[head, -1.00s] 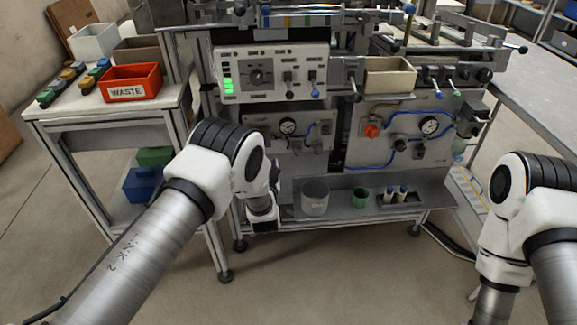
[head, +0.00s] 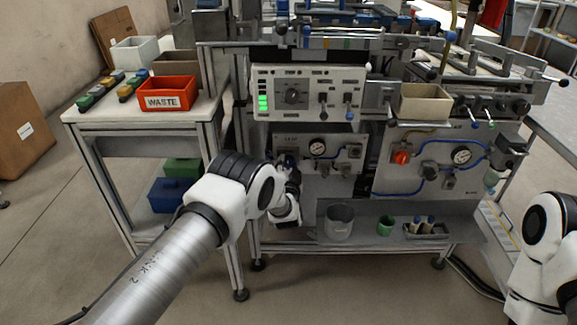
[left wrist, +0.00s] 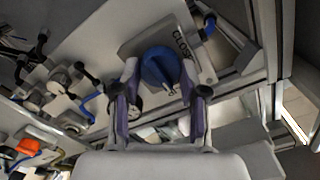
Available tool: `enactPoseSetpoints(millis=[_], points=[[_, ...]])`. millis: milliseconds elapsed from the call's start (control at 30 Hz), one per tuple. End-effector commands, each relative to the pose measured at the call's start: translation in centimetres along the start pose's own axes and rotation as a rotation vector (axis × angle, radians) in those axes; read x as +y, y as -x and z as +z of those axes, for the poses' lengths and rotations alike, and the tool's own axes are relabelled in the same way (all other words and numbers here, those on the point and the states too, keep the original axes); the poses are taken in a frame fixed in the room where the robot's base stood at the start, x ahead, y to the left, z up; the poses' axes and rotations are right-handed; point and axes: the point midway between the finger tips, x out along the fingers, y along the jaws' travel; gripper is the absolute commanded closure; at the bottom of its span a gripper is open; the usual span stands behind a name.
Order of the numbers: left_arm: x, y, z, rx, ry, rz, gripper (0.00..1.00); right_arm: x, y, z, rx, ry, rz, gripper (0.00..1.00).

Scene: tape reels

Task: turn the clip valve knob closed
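The clip valve knob (left wrist: 160,68) is blue and round, on a light plate (left wrist: 130,47) with lettering that starts "CLOS". It shows in the left wrist view, upper middle. My left gripper (left wrist: 160,80) is open, with one purple finger on each side of the knob. I cannot tell whether the fingers touch it. In the head view my left gripper (head: 287,170) is at the left end of the lower gauge panel (head: 335,152), and the arm hides the knob there. My right arm shows at the right edge, its gripper out of frame.
A second panel with a red knob (head: 401,158) and a gauge is to the right. A grey cup (head: 339,222) and green cup (head: 385,227) stand on the low shelf. The side table holds a red waste bin (head: 166,93). Open floor lies in front.

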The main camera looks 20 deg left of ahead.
Motion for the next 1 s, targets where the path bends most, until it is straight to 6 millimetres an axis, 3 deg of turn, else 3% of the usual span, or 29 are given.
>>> enactPoseSetpoints(millis=[533, 1000], points=[[0.1, 0.0, 0.1, 0.000, 0.087, 0.000, 0.92, 0.0, -0.5, 0.0, 0.000, 0.000, 0.000, 0.60], [0.0, 0.0, 0.2, -0.001, 0.470, 0.001, 0.92, 0.0, -1.9, 0.0, 0.000, 0.000, 0.000, 0.60]])
